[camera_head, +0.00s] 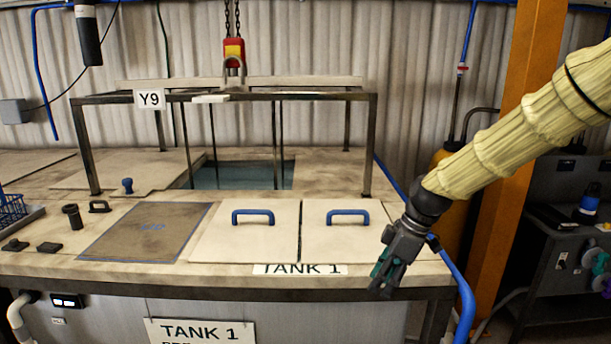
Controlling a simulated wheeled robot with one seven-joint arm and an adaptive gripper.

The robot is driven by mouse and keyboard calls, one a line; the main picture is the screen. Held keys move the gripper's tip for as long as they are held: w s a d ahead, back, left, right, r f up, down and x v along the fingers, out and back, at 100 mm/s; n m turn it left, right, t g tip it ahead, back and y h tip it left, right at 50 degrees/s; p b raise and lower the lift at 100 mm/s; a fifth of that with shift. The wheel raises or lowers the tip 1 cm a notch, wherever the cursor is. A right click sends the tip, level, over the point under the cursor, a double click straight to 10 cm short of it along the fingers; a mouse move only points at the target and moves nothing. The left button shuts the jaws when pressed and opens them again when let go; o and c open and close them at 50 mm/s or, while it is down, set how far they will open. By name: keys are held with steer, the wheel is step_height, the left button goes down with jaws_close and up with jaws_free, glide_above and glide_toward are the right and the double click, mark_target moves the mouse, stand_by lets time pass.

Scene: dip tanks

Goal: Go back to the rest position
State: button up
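My gripper (388,281) hangs at the right front of the tank bench, pointing down and a little to the left, near the bench's front right corner. It is seen from the side, its fingers are dark with a teal part, and I cannot tell whether they are apart. No held object shows. My arm, in a cream ribbed sleeve, comes in from the upper right.
Two pale lids with blue handles (253,217) (347,217) lie on the bench top (130,279). A metal frame (372,140) stands over the open tank (240,176). A hoist hook (233,63) hangs above. An orange post (517,150) and blue hose (465,296) are at right.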

steer(key=s+d+f+m+h, duration=0.1)
steer(key=s+f+m, duration=0.4)
steer(key=f, duration=1)
steer(key=s+f+m+h, duration=0.1)
steer(key=s+f+m, duration=0.2)
steer(key=s+f, duration=0.8)
steer(key=s+d+f+m+h, duration=0.1)
steer(key=s+d+f+m, duration=0.1)
steer(key=s+f, duration=0.7)
steer(key=s+d+f+m, duration=0.2)
steer(key=s+f+m, duration=0.3)
steer(key=s+f, duration=0.4)
steer(key=s, duration=0.3)
steer(key=shift+f+h, duration=0.25)
steer(key=shift+h, duration=0.15)
steer(key=shift+s, duration=0.1)
